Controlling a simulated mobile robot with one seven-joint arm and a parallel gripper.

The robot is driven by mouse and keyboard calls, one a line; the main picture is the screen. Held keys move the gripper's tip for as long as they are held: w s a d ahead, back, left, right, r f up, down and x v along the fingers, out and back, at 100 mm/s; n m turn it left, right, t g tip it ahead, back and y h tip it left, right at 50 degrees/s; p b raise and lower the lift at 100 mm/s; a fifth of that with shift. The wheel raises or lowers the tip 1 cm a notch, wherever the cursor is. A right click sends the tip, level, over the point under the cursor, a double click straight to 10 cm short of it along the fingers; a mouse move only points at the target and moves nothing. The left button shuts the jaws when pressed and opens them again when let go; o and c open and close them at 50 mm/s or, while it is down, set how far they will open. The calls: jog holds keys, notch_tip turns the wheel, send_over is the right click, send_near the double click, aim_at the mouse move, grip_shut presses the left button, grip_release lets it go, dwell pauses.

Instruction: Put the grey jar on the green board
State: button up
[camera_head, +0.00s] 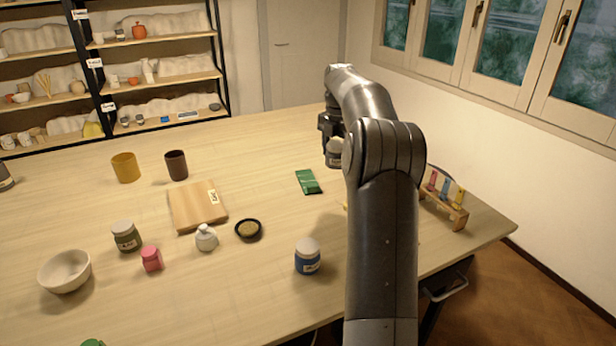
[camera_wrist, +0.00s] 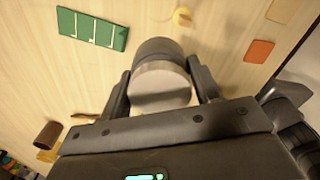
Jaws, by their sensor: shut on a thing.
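My gripper (camera_wrist: 162,88) is shut on the grey jar (camera_wrist: 160,52), which has a pale lid facing the wrist camera. In the head view the jar (camera_head: 334,158) shows partly beside my arm and appears to be held above the table. The green board (camera_head: 308,182) lies flat on the table, to the left of and nearer than the jar in the head view. In the wrist view the green board (camera_wrist: 92,28), with white lines, lies at upper left, apart from the jar.
A blue jar (camera_head: 307,258) stands in front of the green board. A dark dish (camera_head: 248,230), white bottle (camera_head: 206,238) and wooden board (camera_head: 186,212) are to the left. A test-tube rack (camera_head: 446,210) stands right of my arm. The table around the green board is clear.

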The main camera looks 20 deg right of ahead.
jog(key=shift+d, duration=0.9)
jog(key=shift+d+f, duration=0.2)
jog(key=w+a+f, duration=0.4)
jog(key=w+a, duration=0.1)
jog(key=w+a+f, duration=0.2)
jog(key=w, duration=0.1)
jog(key=shift+w+a+f, duration=0.2)
jog(key=shift+w+f, duration=0.05)
jog(key=shift+f, duration=2.15)
jog(key=o, duration=1.1)
jog(key=shift+f, duration=0.15)
